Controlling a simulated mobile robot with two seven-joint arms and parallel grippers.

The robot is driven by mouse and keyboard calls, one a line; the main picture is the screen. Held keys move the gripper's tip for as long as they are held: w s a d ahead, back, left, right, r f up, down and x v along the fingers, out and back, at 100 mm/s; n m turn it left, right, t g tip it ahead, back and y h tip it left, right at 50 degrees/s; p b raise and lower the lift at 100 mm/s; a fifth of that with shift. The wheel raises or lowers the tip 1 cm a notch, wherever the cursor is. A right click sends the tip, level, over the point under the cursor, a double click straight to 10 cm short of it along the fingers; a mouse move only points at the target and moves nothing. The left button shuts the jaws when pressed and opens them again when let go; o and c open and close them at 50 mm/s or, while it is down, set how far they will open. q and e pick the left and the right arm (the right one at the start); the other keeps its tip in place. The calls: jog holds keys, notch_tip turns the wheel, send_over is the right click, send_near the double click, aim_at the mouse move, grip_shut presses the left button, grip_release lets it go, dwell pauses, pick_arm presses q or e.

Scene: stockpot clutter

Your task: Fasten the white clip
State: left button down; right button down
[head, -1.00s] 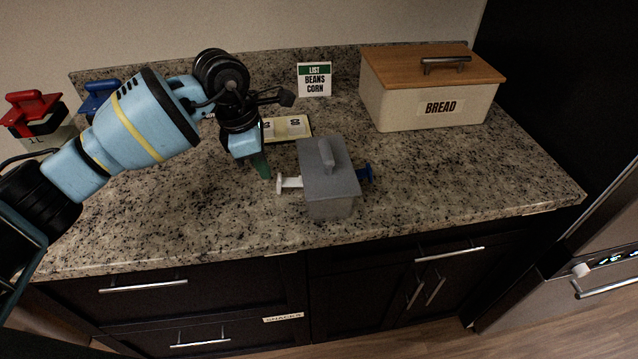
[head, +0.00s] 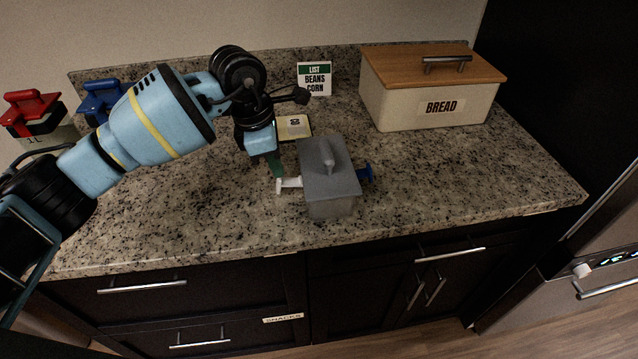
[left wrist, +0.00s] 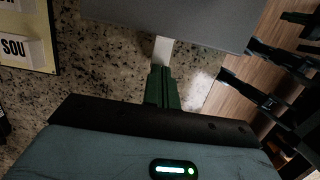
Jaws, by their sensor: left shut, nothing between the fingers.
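The white clip (head: 290,183) sticks out to the left from the side of a grey lidded pot (head: 330,185). A blue clip (head: 366,173) sticks out from the pot's right side. My left gripper (head: 277,173) is shut and empty, its green fingertips pointing down right at the white clip. In the left wrist view the shut green fingers (left wrist: 162,88) meet the end of the white clip (left wrist: 163,50), in front of the grey pot (left wrist: 170,18). I cannot tell whether they press on it. My right gripper is not in view.
A cream bread box (head: 425,100) with a wooden lid stands at the back right. A list card (head: 314,79) and a small framed card (head: 294,127) are behind the pot. Red-lidded (head: 30,112) and blue-lidded (head: 102,100) containers stand at the left. Counter right of the pot is clear.

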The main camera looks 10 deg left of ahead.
aim_at(277, 185)
pick_arm(q)
jog(key=shift+w+d, duration=0.1)
jog(key=shift+d, duration=0.25)
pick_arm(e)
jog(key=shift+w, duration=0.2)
pick_arm(q)
jog(key=shift+w+d, duration=0.1)
jog(key=shift+d, duration=0.3)
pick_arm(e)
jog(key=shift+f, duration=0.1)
pick_arm(q)
jog(key=shift+w+d, duration=0.1)
jog(key=shift+d, duration=0.2)
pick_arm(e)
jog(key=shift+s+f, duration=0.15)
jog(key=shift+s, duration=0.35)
